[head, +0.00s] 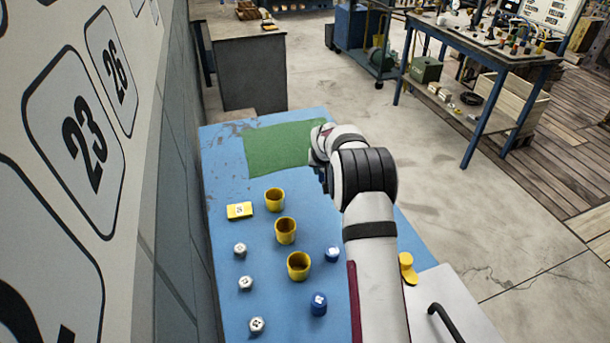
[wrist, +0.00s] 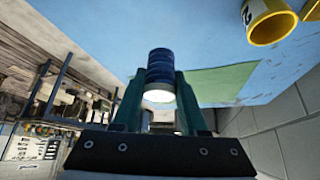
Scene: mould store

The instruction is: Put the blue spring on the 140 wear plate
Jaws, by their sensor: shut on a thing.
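In the wrist view my gripper (wrist: 160,100) is shut on a blue ribbed cylinder (wrist: 160,62), which looks like the blue spring; its near end is bright white. In the head view my arm hides the gripper and the spring, near the green mat's right edge. A flat yellow block (head: 239,211) with a white label lies left of the yellow cups on the blue table. It looks like a wear plate, but its number is too small to read. Two other blue cylinders with pale marks, one upper (head: 332,254) and one lower (head: 318,304), stand on the table.
The blue table (head: 225,270) carries three yellow cups (head: 285,231) in a row and three small white pieces (head: 246,284) on the left. The green mat (head: 275,150) at the far end looks bare. A yellow stepped piece (head: 407,269) stands right of my arm. A wall runs along the left.

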